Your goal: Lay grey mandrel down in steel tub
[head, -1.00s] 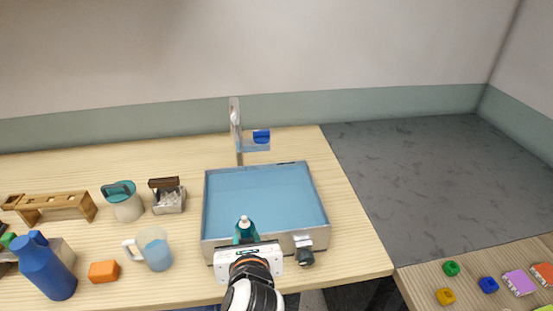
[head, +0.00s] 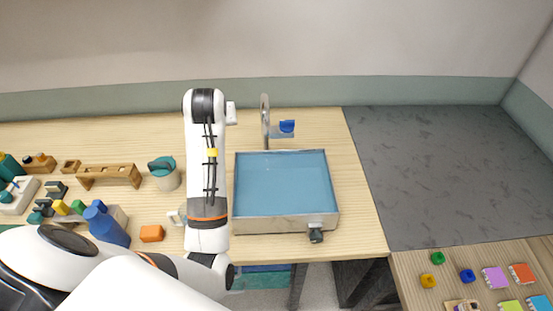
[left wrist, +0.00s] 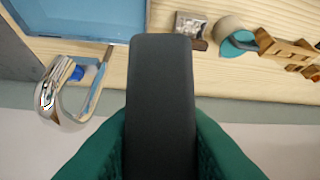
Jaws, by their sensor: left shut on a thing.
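The steel tub (head: 268,225) stands on the wooden counter in the head view, with a flat blue inside and nothing seen lying in it. Its corner also shows at the upper left of the left wrist view (left wrist: 80,18). My left gripper (left wrist: 160,118) has teal fingers shut on the dark grey mandrel (left wrist: 160,70), which juts beyond the fingertips. In the head view my left arm stands up just left of the tub, and its links hide the fingers and the mandrel. My right gripper is in no view.
A tap (head: 265,115) with a blue-topped holder (head: 286,127) stands behind the tub. Left of my arm are a teal-lidded pot (head: 164,174), a wooden rack (head: 110,174), an orange block (head: 151,233) and a blue bottle (head: 104,224). A dark grey surface (head: 430,165) lies to the right.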

